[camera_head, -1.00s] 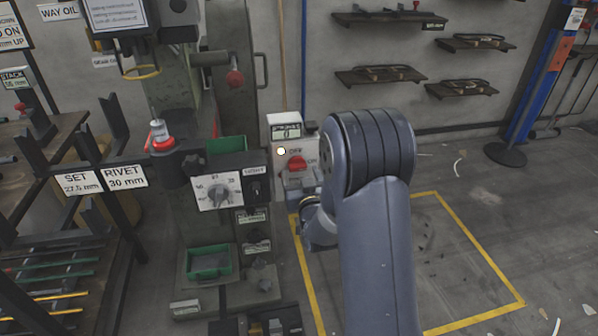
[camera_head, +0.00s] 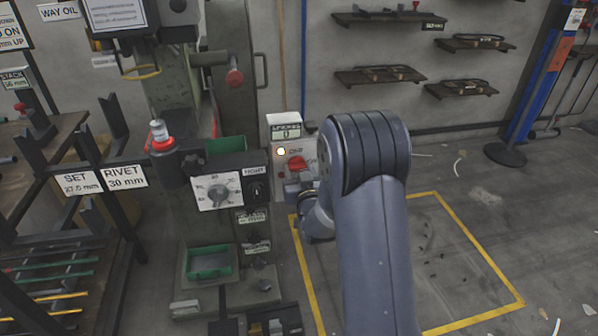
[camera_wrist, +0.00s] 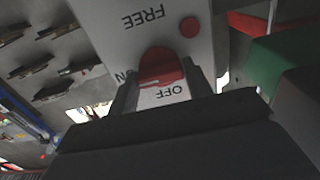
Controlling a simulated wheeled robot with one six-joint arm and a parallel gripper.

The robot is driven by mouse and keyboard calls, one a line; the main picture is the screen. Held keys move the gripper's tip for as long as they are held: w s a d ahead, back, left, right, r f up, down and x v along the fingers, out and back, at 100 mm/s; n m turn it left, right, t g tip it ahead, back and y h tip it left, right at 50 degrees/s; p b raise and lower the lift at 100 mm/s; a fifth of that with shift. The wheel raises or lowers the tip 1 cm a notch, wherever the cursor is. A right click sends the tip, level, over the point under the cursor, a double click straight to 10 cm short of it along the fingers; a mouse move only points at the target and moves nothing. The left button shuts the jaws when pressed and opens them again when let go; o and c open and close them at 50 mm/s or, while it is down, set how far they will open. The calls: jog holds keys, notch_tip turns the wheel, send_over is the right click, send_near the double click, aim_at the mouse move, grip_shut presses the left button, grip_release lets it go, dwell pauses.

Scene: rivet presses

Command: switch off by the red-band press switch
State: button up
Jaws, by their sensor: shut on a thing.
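The switch box (camera_head: 281,174) is a pale box beside the press. Its red rotary knob (camera_head: 297,163) shows above my gripper (camera_head: 297,187). In the wrist view the red knob (camera_wrist: 160,67) sits between the fingers of my gripper (camera_wrist: 163,84), which are shut on it. Upside-down lettering reads FREE and OFF, with an N partly hidden at the left finger. I cannot tell which mark the knob points at. The press (camera_head: 230,80) has a red band (camera_head: 162,144) around its tool. My wrist hides part of the box's lower right.
A lit lamp (camera_head: 281,152) shows on the box. The yellow-marked floor (camera_head: 440,270) to the right is mostly clear. Wall shelves (camera_head: 380,76) hang behind.

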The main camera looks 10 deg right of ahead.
jog(key=shift+c, duration=0.8)
jog(key=shift+f+n+b, duration=0.1)
jog(key=shift+n+b, duration=0.2)
jog(key=shift+b, duration=0.15)
jog(key=n+b, duration=0.2)
jog(key=b, duration=0.1)
jog(key=shift+f+n+b, duration=0.15)
jog(key=shift+n+b, duration=0.15)
jog(key=n+b, duration=0.9)
jog(key=n, duration=0.1)
jog(key=shift+n, duration=0.4)
jog(key=shift+r+n+b, duration=0.2)
jog(key=shift+n+b, duration=1)
jog(key=shift+n, duration=0.7)
jog(key=shift+r, duration=0.1)
